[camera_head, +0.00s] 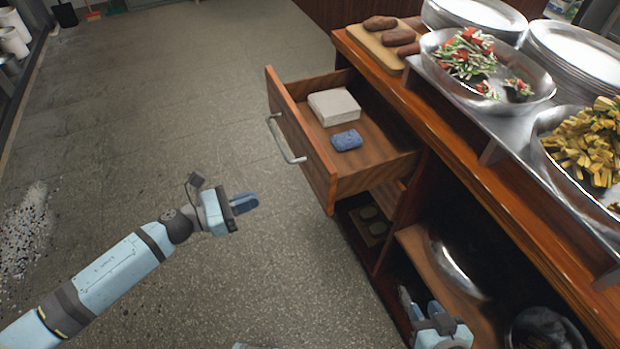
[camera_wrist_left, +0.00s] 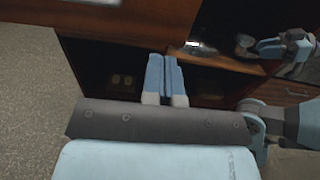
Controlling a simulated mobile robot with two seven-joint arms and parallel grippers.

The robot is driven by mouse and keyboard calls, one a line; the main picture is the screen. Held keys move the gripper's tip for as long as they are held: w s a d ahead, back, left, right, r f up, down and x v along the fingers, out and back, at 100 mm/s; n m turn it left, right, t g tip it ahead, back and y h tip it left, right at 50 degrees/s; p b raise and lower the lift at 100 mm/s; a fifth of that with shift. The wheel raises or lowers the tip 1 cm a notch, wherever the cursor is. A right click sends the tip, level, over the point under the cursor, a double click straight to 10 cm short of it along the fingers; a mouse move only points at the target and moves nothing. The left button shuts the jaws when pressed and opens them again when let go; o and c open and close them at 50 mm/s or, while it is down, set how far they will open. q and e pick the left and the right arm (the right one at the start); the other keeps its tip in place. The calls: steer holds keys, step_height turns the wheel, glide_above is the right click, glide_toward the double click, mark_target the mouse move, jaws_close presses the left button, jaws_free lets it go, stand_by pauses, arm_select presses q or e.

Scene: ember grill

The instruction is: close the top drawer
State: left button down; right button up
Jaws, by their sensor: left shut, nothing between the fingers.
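The top drawer (camera_head: 300,140) is pulled out of the wooden counter, its front panel and metal handle (camera_head: 285,140) facing left. Inside it lie a white box (camera_head: 334,107) and a blue sponge (camera_head: 346,140). My left gripper (camera_head: 246,203) is shut and empty, to the left of the drawer front and apart from it, below the handle in the head view. Its closed fingers also show in the left wrist view (camera_wrist_left: 166,78), with the cabinet's open shelves beyond. My right gripper (camera_head: 420,308) is by the lower shelf at the bottom right, its fingers apart with nothing seen between them.
The counter top (camera_head: 440,130) carries a cutting board (camera_head: 372,50) with brown pieces, metal trays of food and stacked plates (camera_head: 575,55). Open shelves lie below the drawer. The floor (camera_head: 150,120) left of the drawer is clear.

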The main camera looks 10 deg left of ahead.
mark_target(316, 179)
arm_select(q)
steer(key=p+x, duration=0.1)
steer(key=x, duration=1.1)
steer(key=shift+w+d+r, duration=0.1)
steer(key=shift+d+r, duration=0.05)
steer(key=shift+d, duration=0.1)
steer(key=shift+w+d, duration=0.4)
steer(key=shift+d, duration=0.15)
arm_select(e)
steer(key=shift+s+d+r, duration=0.1)
steer(key=shift+r, duration=0.1)
arm_select(q)
steer(key=shift+d, duration=0.1)
